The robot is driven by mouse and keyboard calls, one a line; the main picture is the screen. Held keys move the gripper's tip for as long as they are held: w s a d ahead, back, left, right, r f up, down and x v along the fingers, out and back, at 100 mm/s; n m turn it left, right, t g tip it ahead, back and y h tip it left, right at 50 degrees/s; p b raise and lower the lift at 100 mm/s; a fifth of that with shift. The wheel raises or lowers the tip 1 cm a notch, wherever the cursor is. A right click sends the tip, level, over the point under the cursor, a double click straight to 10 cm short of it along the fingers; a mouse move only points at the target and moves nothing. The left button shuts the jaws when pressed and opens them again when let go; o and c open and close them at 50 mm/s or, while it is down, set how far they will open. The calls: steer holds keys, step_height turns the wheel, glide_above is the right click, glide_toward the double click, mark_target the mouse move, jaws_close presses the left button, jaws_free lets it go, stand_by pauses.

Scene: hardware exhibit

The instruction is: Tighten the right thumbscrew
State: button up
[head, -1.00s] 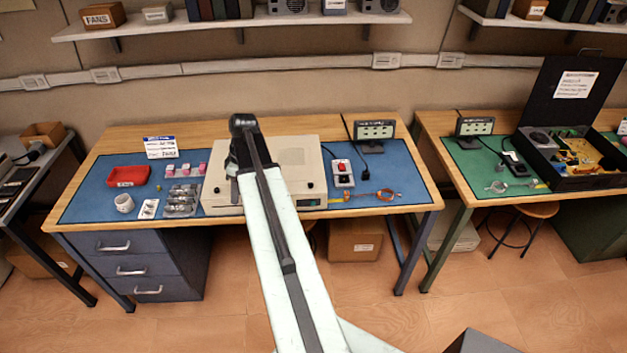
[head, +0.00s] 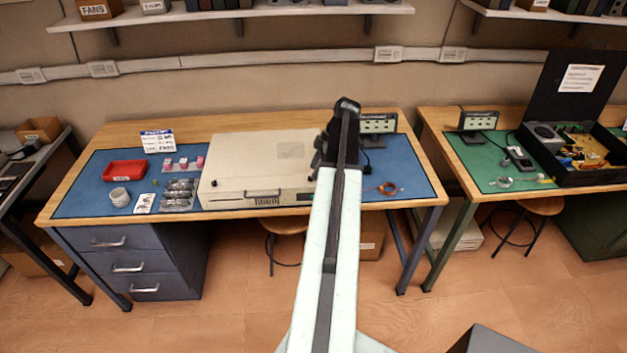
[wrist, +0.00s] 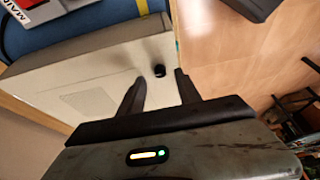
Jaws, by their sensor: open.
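The beige case (head: 240,165) sits on the blue mat in the middle of the left bench. Its left thumbscrew (head: 214,183) is a small dark knob at the front left. The right thumbscrew (wrist: 159,71) is a black knob near the case edge in the wrist view. My gripper (wrist: 159,76) is open, with one finger on each side of that knob in the picture; no contact shows. In the head view my gripper (head: 318,160) is over the case's right end, and my arm hides part of that area.
A power switch box (wrist: 77,4) is beside the case in the wrist view. In the head view, a red tray (head: 124,171), a cup (head: 120,197) and small parts (head: 178,194) lie left of the case.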

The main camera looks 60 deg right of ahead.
steer(key=b+x, duration=0.1)
steer(key=x, duration=0.2)
steer(key=shift+r, duration=0.1)
